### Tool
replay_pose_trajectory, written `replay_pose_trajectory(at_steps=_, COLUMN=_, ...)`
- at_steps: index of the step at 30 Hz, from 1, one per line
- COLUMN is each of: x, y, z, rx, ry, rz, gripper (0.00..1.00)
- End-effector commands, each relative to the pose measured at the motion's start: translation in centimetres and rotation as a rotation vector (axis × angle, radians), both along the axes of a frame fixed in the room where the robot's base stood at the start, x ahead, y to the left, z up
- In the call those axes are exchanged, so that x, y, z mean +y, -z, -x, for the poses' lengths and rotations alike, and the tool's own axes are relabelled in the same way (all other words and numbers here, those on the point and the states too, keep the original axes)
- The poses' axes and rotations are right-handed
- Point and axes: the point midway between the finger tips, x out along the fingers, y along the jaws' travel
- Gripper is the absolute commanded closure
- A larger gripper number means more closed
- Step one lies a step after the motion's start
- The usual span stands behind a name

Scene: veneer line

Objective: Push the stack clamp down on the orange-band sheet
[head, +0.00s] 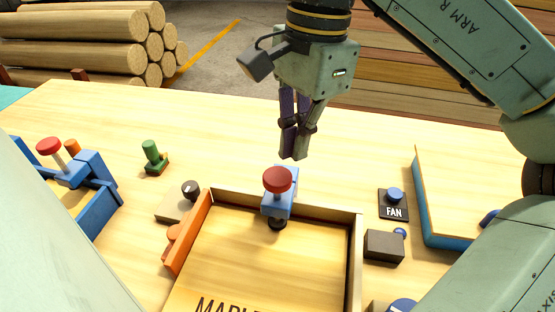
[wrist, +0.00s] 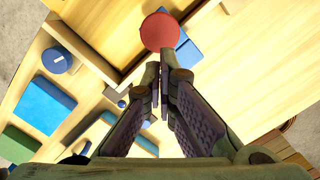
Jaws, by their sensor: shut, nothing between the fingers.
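A clamp with a round red knob (head: 278,180) and a blue body (head: 271,206) stands at the far wall of the wooden tray lettered "MAPL…" (head: 359,250). Its dark foot (head: 277,224) is over the pale sheet (head: 265,265) inside; I cannot tell whether it touches. The red knob also shows in the wrist view (wrist: 160,32), just beyond my fingertips. My gripper (head: 293,157) is shut and empty, above and slightly behind the knob, apart from it in the head view. It also shows in the wrist view (wrist: 158,78). I cannot make out an orange band on the sheet; the tray's left side is orange.
A second red-knobbed clamp (head: 50,147) stands at a blue tray (head: 98,200) on the left. A green knob (head: 150,150), a black knob (head: 190,189), a FAN button (head: 394,197) and a dark box (head: 384,246) surround the wooden tray. The table behind is mostly clear.

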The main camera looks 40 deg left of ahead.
Motion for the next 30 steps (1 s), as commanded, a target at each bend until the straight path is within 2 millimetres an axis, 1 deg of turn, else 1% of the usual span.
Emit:
replay_pose_trajectory(at_steps=9, x=-0.1, y=-4.7, z=-0.5, rx=-0.005, ry=0.005, rz=0.001, gripper=1.0)
replay_pose_trajectory(at_steps=12, x=-0.2, y=-5.9, z=-0.6, rx=-0.003, ry=0.004, rz=0.001, gripper=1.0)
replay_pose_trajectory(at_steps=15, x=-0.2, y=-6.7, z=-0.6, rx=-0.002, ry=0.003, rz=0.001, gripper=1.0)
replay_pose_trajectory(at_steps=20, x=-0.2, y=-7.1, z=-0.7, rx=-0.001, ry=0.0, rz=0.0, gripper=1.0)
replay_pose_trajectory(at_steps=30, x=-0.2, y=-7.1, z=-0.7, rx=-0.001, ry=-0.001, rz=0.0, gripper=1.0)
